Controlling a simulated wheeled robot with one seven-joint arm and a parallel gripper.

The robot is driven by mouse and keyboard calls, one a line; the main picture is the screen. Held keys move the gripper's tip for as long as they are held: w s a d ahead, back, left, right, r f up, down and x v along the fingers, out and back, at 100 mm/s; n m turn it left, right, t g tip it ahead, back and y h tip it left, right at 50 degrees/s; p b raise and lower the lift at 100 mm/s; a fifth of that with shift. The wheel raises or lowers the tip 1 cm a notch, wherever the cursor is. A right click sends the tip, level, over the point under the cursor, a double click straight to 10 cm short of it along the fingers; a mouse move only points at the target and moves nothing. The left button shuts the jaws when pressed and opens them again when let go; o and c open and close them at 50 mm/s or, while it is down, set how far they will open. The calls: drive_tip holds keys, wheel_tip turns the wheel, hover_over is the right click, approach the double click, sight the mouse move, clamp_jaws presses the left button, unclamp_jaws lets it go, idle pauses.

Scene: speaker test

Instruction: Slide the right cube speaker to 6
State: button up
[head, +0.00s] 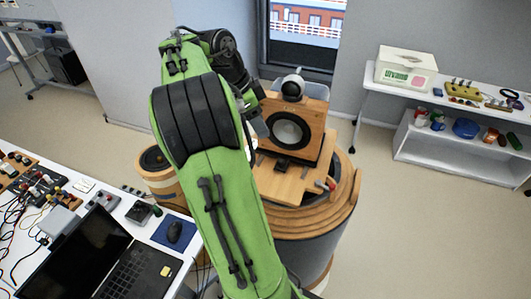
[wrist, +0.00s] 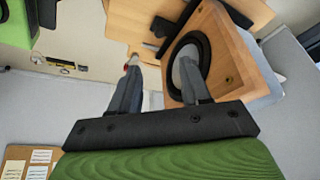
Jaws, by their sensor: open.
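A wooden cube speaker (head: 306,118) with a round black-rimmed driver stands on a wooden board (head: 283,183) on a round wooden stand. It shows in the upper right of the wrist view (wrist: 238,50), tilted in the picture. My gripper (head: 257,126) is just left of the speaker in the head view, partly hidden by my green arm. In the wrist view my gripper (wrist: 160,72) is open; its right finger overlaps the driver, its left finger is clear of the speaker. I cannot tell whether it touches. No second cube speaker and no number 6 can be made out.
A ball-shaped device (head: 293,87) sits at the speaker's top. A black part (head: 284,163) and a red-tipped lever (head: 325,185) are on the board. A laptop (head: 95,260) lies on the left bench. A white shelf (head: 450,130) stands right. Open floor lies between stand and shelf.

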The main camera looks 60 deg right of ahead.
sight(280, 160)
drive_tip(key=b+x, duration=0.1)
drive_tip(key=x, duration=1.4)
drive_tip(key=shift+f, duration=0.35)
clamp_jaws()
